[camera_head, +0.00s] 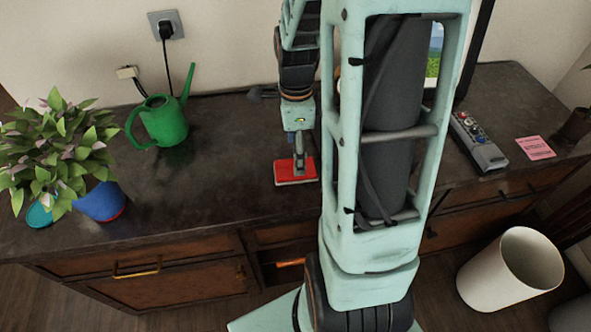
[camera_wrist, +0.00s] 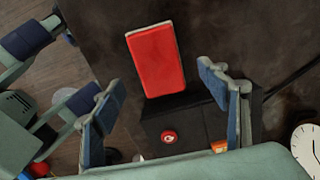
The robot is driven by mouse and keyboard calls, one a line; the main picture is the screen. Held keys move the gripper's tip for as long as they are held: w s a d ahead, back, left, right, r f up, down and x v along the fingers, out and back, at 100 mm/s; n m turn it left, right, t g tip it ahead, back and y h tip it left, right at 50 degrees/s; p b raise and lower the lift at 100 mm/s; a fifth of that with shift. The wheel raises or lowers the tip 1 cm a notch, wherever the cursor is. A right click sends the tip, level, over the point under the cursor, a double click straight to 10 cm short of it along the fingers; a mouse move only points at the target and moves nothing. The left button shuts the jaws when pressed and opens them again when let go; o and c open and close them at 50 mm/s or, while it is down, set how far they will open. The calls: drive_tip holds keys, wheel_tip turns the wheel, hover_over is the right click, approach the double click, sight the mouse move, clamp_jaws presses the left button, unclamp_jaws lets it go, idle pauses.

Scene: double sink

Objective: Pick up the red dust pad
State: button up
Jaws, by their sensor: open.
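The red dust pad (camera_head: 296,171) lies on the dark countertop, a flat red rectangle with a pale edge. In the wrist view, the red dust pad (camera_wrist: 156,58) shows beyond and between the fingertips, slightly tilted. My gripper (camera_head: 299,152) is just above or at the pad in the head view, partly covering it. In the wrist view, my gripper (camera_wrist: 160,84) is open, with its blue-padded fingers spread to either side and nothing held between them. I cannot tell whether the fingers touch the pad.
A green watering can (camera_head: 164,121) and a potted plant (camera_head: 100,201) stand left on the counter (camera_head: 215,185). A grey device (camera_head: 478,142) and pink note (camera_head: 535,148) lie right. A white bin (camera_head: 511,270) stands on the floor. A black object with a red button (camera_wrist: 169,137) lies near the pad.

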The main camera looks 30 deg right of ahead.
wheel_tip(320, 180, down, 5)
drive_tip(key=shift+s+a+r+b, duration=0.1)
drive_tip(key=shift+b, duration=0.2)
drive_tip(key=c, duration=1.2)
drive_tip(key=shift+c, duration=0.2)
drive_tip(key=shift+r, duration=0.2)
